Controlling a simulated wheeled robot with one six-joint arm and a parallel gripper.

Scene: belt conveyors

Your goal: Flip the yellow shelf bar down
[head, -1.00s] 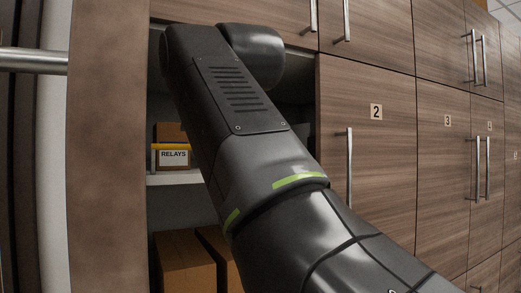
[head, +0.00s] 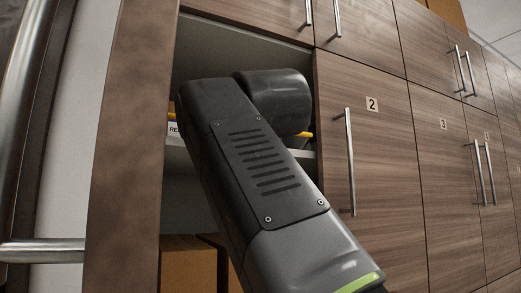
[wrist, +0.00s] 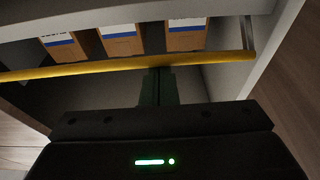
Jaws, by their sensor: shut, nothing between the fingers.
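The yellow shelf bar (wrist: 85,68) runs across the front of a row of boxes in the wrist view. In the head view only short pieces of the yellow bar (head: 304,134) show on either side of my arm. My gripper (wrist: 158,72) is shut and empty. Its fingertips are at the bar, near the middle of its visible length; I cannot tell whether they touch it. In the head view my arm hides the gripper and most of the shelf.
Boxes with white and blue labels (wrist: 121,38) stand behind the bar. The shelf sits in an open cabinet bay, with a wooden side panel (head: 128,150) at left and the closed door 2 (head: 375,180) at right. Cardboard boxes (head: 187,265) stand below.

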